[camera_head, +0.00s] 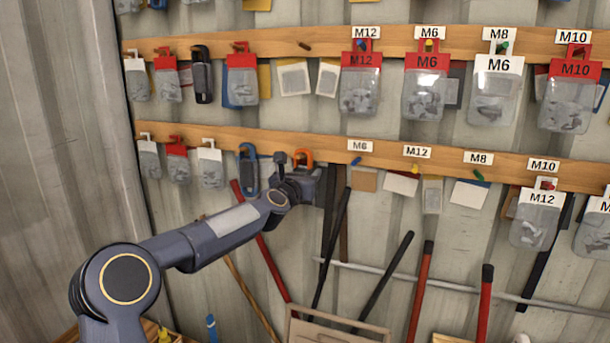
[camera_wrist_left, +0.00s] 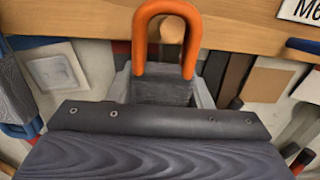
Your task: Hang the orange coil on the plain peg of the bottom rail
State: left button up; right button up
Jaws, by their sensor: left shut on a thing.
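The orange coil (camera_head: 302,155) stands upright as a loop against the bottom rail (camera_head: 330,144), left of the M6 label. My left gripper (camera_head: 300,172) is shut on the coil's lower part. In the left wrist view the orange coil (camera_wrist_left: 138,45) rises from between the fingers (camera_wrist_left: 162,88) in front of the bottom rail (camera_wrist_left: 70,15). A plain wooden peg (camera_wrist_left: 170,30) shows through the loop's opening; I cannot tell whether its tip is inside the loop. In the head view the peg is hidden. My right gripper is out of view.
Blue (camera_head: 357,161), yellow (camera_head: 412,167) and green (camera_head: 479,175) pegs sit to the right. Long-handled tools (camera_head: 336,240) lean below. Red- and white-topped packs hang on the upper rail (camera_head: 220,44).

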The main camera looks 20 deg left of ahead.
pick_arm(q)
jog(key=o, duration=1.1)
jog(key=shift+o, duration=0.2)
jog(key=shift+s+f+b, duration=0.1)
jog(key=shift+s+b, duration=0.15)
jog(key=shift+b, duration=0.05)
jog(key=s+d+f+m+g+h+b, duration=0.25)
jog(key=s+d+m, duration=0.25)
jog(key=s+m, duration=0.4)
jog(key=s+d+f+m+g+h+b, duration=0.2)
jog(key=s+d+f+m, duration=0.3)
jog(key=s, duration=0.6)
jog(key=s+d+f+m+g, duration=0.1)
jog(key=s+f+m+g, duration=0.1)
jog(key=s+f+m, duration=0.4)
jog(key=s+d+f+m+g, duration=0.1)
jog(key=s+f+m+g, duration=0.2)
jog(key=s, duration=1)
jog(key=s+d+f+m+g, duration=0.1)
jog(key=s+f+m+g, duration=0.2)
jog(key=s+f+m, duration=0.7)
jog(key=shift+d+m, duration=0.25)
jog(key=shift+m, duration=0.85)
